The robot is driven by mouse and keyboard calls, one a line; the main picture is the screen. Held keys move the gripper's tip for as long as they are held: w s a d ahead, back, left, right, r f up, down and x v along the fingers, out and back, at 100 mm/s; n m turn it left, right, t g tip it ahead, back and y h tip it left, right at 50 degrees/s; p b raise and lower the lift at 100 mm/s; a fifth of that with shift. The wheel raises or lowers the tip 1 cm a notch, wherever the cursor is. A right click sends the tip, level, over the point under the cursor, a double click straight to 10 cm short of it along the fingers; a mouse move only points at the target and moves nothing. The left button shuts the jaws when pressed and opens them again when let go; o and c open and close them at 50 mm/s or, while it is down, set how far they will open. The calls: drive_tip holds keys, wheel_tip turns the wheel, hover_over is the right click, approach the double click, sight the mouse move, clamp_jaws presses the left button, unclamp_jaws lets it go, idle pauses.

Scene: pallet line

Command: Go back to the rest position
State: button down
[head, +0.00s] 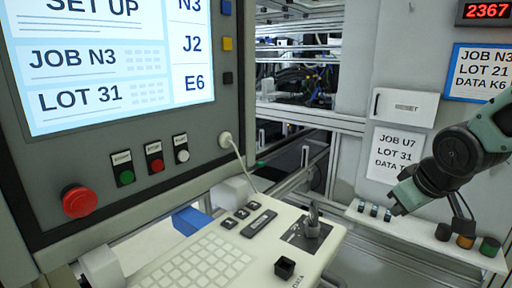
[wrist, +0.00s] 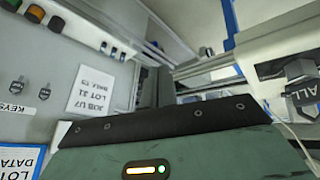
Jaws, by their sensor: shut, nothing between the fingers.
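My gripper (head: 397,203) is at the right of the head view, at the end of my dark and green arm. It points down and to the left, in front of the wall and just above the narrow ledge (head: 420,240) with small switches. It is shut and holds nothing. In the wrist view, a green housing with a dark edge fills the bottom, and the fingertips cannot be made out. No marker for a rest position shows.
A console with a screen (head: 110,60), red stop button (head: 79,201) and keyboard panel (head: 215,250) stands left and front. A JOB U7 sheet (head: 393,155) hangs behind my gripper. Keys (wrist: 42,92) hang in the wrist view.

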drive_tip(key=s+d+f+m+g, duration=0.1)
drive_tip(key=s+f+m+g, duration=0.15)
drive_tip(key=s, duration=0.25)
drive_tip(key=s+d+f+m+g, duration=0.2)
drive_tip(key=s+f, duration=0.2)
drive_tip(key=s, duration=0.2)
drive_tip(key=s+a+f+n+g+b, duration=0.1)
drive_tip(key=s+a+f+n+b, duration=0.1)
drive_tip(key=s+a, duration=0.4)
drive_tip(key=s+a+f+n+g+b, duration=0.1)
drive_tip(key=s+a+n+b, duration=0.4)
drive_tip(key=a, duration=0.8)
drive_tip(key=shift+s+f+n+y, duration=0.3)
drive_tip(key=shift+s+f+n, duration=0.15)
drive_tip(key=shift+s+f, duration=0.4)
